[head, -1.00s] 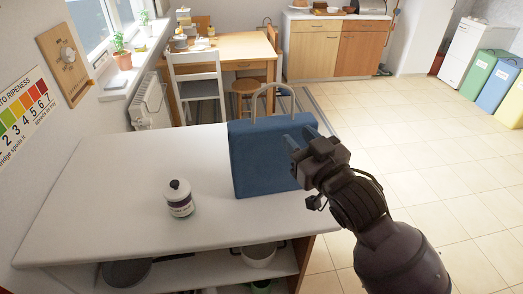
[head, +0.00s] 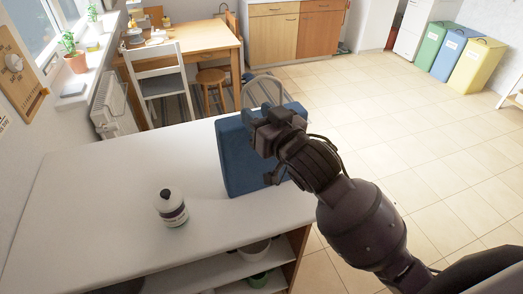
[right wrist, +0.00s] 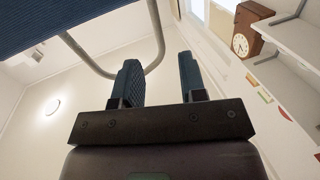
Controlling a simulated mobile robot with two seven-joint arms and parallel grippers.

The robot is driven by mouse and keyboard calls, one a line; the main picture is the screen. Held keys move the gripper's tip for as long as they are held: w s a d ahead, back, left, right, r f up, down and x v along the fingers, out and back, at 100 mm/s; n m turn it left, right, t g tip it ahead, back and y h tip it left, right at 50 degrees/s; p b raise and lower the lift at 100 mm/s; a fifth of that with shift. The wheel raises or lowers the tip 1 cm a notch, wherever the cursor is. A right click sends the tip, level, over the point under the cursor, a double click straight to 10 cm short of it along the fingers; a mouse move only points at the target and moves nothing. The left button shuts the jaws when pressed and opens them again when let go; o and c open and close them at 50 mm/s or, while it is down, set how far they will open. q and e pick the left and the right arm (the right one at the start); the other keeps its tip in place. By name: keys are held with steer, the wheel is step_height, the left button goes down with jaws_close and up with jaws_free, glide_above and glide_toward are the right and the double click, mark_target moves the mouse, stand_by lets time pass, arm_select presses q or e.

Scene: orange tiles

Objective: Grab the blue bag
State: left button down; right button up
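The blue bag (head: 236,160) stands upright on the white counter (head: 110,215), its grey loop handle (head: 262,80) rising above the top edge. My right gripper (head: 268,110) is at the bag's upper right and hides part of it. In the right wrist view the fingers (right wrist: 162,78) are apart. The grey handle (right wrist: 85,58) loops beyond them, with part seen in the gap; I cannot tell if it lies between the fingers or behind them. The bag's blue side (right wrist: 60,20) fills the upper left there. My left gripper is not in view.
A white bottle with a dark cap (head: 171,207) stands on the counter left of the bag. Pots sit on the shelf below. A white chair (head: 160,85) and wooden table (head: 185,55) are behind. Tiled floor to the right is clear.

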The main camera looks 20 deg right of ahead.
mark_target(244, 102)
steer(key=shift+p+x, duration=0.65)
steer(key=shift+x, duration=2.7)
steer(key=shift+f, duration=0.2)
jaws_close()
